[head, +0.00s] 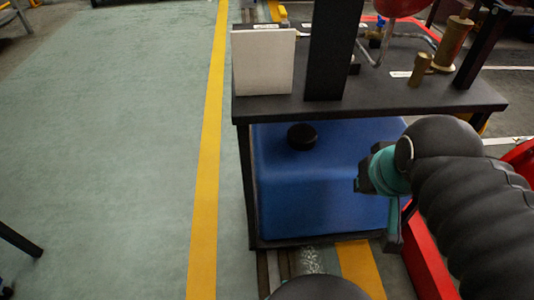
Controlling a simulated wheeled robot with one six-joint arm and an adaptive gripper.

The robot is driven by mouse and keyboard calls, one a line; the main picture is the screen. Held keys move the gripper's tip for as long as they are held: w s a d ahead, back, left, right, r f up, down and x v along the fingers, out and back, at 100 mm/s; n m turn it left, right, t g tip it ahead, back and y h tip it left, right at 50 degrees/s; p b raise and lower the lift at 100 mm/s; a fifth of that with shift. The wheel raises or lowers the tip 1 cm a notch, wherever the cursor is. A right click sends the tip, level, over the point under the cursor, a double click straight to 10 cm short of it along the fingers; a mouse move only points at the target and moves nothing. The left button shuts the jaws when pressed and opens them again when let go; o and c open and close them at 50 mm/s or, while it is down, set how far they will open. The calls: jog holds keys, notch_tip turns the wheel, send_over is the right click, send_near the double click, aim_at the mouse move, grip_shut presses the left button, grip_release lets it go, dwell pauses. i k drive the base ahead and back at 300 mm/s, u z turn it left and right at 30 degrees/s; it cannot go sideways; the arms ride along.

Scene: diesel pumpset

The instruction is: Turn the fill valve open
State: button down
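No part in the head view can be told for sure as the fill valve. Two brass-coloured cylindrical fittings stand on the bench's right side, a tall one (454,42) and a short one (419,70). My arm reaches in from the right, and its dark end with my gripper (363,178) is in front of the blue tank, below the bench top.
The black bench (380,98) carries a pale upright panel (264,62) and a dark post (334,50). Below is the blue tank (320,195) with a black cap (302,136). A red object (402,6) is cut off at the top. Open floor with a yellow line lies left.

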aim_at(382, 22)
jog(key=u, duration=1)
jog(key=k, duration=0.95)
jog(key=z, duration=0.75)
jog(key=i, duration=1)
jog(key=u, duration=0.05)
jog(key=k, duration=0.5)
jog(key=u, duration=0.6)
jog(key=i, duration=0.75)
jog(key=z, duration=1.15)
